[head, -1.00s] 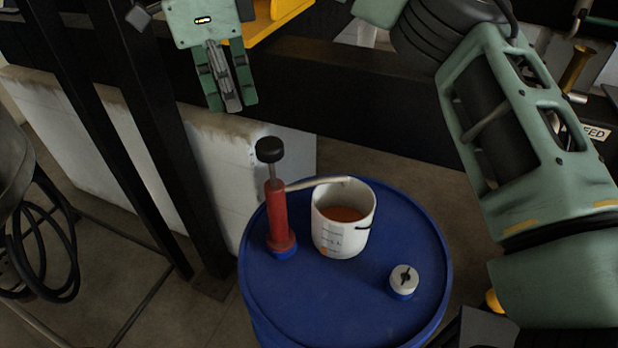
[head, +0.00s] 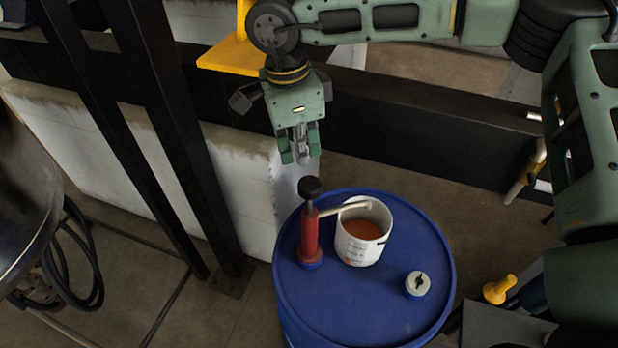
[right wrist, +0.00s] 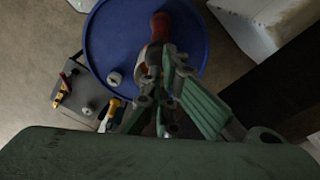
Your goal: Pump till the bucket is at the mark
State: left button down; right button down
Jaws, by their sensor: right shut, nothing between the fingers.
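A red hand pump (head: 310,238) with a black knob (head: 310,186) on a short rod stands upright on a blue drum (head: 350,310). Its pale spout reaches right over the rim of a white bucket (head: 358,250), which holds orange-brown liquid. The bucket has small markings on its side; I cannot read them or tell the level against them. My right gripper (head: 301,158) is shut and empty, pointing down just above and behind the knob, seemingly apart from it. In the right wrist view its fingers (right wrist: 160,70) partly cover the red pump (right wrist: 160,27). My left gripper is out of view.
A white cap (head: 417,284) sits on the drum's right side. Black posts (head: 170,130) and a pale block wall (head: 240,175) stand left and behind. A black beam (head: 420,105) runs behind. Yellow-handled items (head: 499,289) lie right of the drum. Coiled black cable hangs at left.

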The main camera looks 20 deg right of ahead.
aim_at(307, 183)
jog(key=shift+d, duration=0.15)
jog(key=f, duration=0.5)
jog(key=shift+d+f+b, duration=0.2)
jog(key=shift+f+b, duration=0.05)
jog(key=shift+b, duration=0.1)
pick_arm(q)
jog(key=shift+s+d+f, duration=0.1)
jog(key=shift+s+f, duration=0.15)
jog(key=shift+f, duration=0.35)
pick_arm(e)
jog(key=shift+d+f, duration=0.1)
jog(key=shift+f, duration=0.65)
pick_arm(q)
jog(key=shift+b, duration=0.3)
